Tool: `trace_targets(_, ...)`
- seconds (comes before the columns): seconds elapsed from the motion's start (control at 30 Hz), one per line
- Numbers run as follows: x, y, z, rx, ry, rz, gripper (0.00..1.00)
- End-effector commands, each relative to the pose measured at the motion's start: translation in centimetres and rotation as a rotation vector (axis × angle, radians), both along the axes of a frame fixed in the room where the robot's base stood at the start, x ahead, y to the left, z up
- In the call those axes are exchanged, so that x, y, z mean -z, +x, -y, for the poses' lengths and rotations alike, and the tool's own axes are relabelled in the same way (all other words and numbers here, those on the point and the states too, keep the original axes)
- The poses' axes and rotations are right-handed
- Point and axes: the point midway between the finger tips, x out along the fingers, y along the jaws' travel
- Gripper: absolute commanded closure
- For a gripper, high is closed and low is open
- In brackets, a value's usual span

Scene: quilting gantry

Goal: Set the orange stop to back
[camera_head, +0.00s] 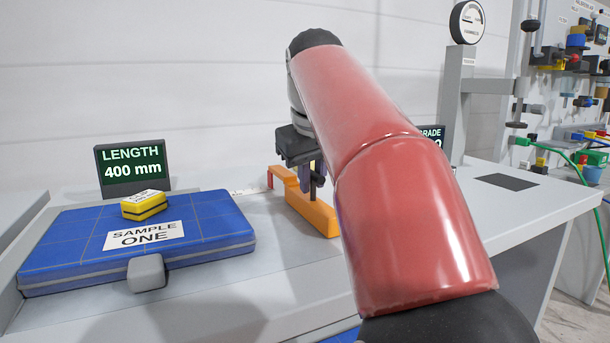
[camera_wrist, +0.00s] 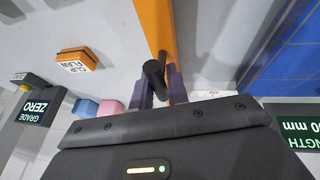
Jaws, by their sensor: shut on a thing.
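The orange stop (camera_head: 316,214) is a long low bar on the grey bench, right of the blue sample pad, with a raised part at its far end. In the wrist view the orange bar (camera_wrist: 157,28) runs up to the top edge. My gripper (camera_head: 314,188) points down over the bar's middle. In the wrist view my gripper (camera_wrist: 160,88) has its purple fingers either side of a black knob (camera_wrist: 154,74) on the stop and is shut on it. My red arm hides part of the bench behind it.
The blue pad (camera_head: 215,212) marked SAMPLE ONE bears a yellow block (camera_head: 145,205). A sign (camera_head: 132,167) reads LENGTH 400 mm. An orange block (camera_wrist: 76,60) and a GRADE ZERO sign (camera_wrist: 33,106) show in the wrist view. A loaded pegboard (camera_head: 570,80) stands at right.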

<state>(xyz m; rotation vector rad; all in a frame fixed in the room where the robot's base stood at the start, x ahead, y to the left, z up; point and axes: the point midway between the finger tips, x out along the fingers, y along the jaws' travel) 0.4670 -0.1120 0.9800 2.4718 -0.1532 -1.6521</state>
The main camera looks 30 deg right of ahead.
Motion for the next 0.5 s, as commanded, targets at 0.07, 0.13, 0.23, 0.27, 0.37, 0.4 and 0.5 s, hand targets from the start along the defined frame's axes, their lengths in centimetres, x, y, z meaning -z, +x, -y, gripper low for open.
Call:
trace_targets(0.07, -0.13, -0.03, 0.46, 0.008, -0.009, 0.005, 1.00)
trace_targets(0.13, -0.13, -0.04, 0.50, 0.010, -0.010, 0.005, 0.82)
trace_targets(0.23, -0.12, -0.05, 0.50, 0.010, -0.010, 0.004, 0.69)
trace_targets(0.27, -0.10, -0.05, 0.47, 0.010, -0.009, 0.003, 0.65)
trace_targets(0.37, -0.08, -0.05, 0.39, 0.008, -0.007, 0.003, 0.62)
trace_targets(0.4, -0.06, -0.05, 0.37, 0.008, -0.007, 0.003, 0.62)
trace_targets(0.5, -0.06, -0.04, 0.32, 0.008, -0.005, 0.002, 0.62)
